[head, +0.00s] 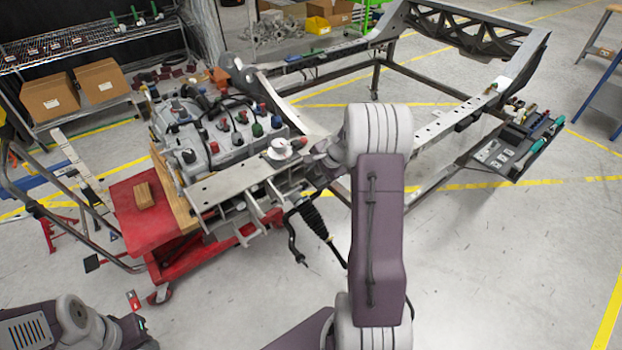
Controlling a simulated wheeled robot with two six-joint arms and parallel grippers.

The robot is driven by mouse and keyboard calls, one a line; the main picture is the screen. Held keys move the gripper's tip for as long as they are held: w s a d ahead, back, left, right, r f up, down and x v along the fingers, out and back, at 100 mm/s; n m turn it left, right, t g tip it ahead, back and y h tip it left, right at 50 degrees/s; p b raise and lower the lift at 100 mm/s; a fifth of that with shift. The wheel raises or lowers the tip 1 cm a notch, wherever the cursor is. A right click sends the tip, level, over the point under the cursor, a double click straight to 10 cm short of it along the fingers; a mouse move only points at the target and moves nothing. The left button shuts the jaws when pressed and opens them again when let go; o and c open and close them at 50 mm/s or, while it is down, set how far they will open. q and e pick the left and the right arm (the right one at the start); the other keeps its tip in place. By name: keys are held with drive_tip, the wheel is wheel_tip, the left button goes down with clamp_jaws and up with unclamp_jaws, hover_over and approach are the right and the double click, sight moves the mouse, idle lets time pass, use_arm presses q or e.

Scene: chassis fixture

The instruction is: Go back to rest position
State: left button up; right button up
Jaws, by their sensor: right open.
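My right arm rises from the bottom centre and bends left at its top. My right gripper (307,159) is at its end, open, small and partly hidden by my own wrist. It is over the front end of the chassis frame (225,187), close to a white round part (280,148) with a red top. I cannot tell whether it touches that part. I see nothing held in it. My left arm is low in the bottom left corner. My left gripper (135,333) is dark and cut by the bottom edge, so its jaws are unclear.
An engine-like block (225,130) with coloured caps sits by the frame, next to a red lift cart (130,210). A tool tray (505,150) hangs at the frame's right side. A shelf (45,50) with cardboard boxes stands back left. The floor at lower right is clear.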

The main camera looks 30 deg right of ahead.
drive_tip(key=shift+s+r, duration=0.3)
drive_tip(key=shift+r, duration=0.2)
